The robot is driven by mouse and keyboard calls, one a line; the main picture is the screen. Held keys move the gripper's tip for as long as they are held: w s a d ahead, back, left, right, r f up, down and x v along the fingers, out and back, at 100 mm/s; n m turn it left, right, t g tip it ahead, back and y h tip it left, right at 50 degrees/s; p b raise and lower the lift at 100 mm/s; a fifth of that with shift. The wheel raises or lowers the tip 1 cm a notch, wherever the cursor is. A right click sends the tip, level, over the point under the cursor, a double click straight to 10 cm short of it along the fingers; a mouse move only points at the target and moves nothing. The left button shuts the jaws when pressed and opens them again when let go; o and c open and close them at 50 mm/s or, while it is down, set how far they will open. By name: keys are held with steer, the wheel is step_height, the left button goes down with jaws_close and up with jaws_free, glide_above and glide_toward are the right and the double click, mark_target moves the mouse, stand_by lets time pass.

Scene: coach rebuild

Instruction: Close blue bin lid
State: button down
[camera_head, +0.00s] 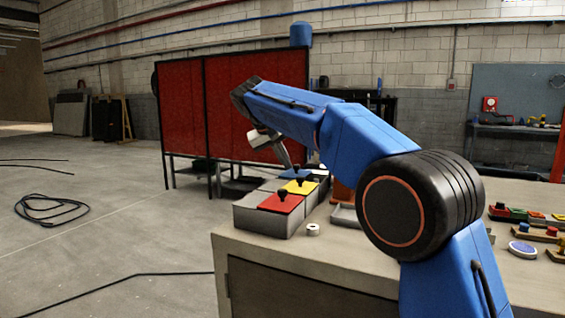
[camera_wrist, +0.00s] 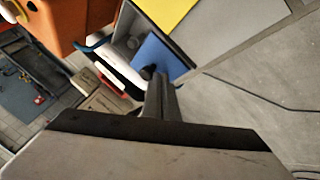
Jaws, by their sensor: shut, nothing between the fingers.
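The blue lid (camera_wrist: 160,53) with its dark knob (camera_wrist: 148,72) shows near the middle of the wrist view. To its left is a grey recess (camera_wrist: 118,45) that the lid does not cover; I cannot tell whether the lid is flat or tilted. In the head view, the blue lid (camera_head: 300,172) is a small patch at the far end of the grey bin row (camera_head: 262,220), partly hidden. My gripper (camera_wrist: 160,80) is shut and empty, its tips by the knob; contact is unclear. In the head view, my gripper (camera_head: 287,163) points down over the far end.
A yellow lid (camera_head: 300,187) and a red lid (camera_head: 281,203) with dark knobs cover the nearer bins. A white roll (camera_head: 313,229) stands on the bench (camera_head: 270,258) in front. Red screens (camera_head: 235,110) stand behind. Small coloured parts (camera_head: 520,213) lie at right.

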steer(key=s+d, duration=0.2)
steer(key=d, duration=0.4)
steer(key=shift+s+d, duration=0.15)
stand_by(0.4)
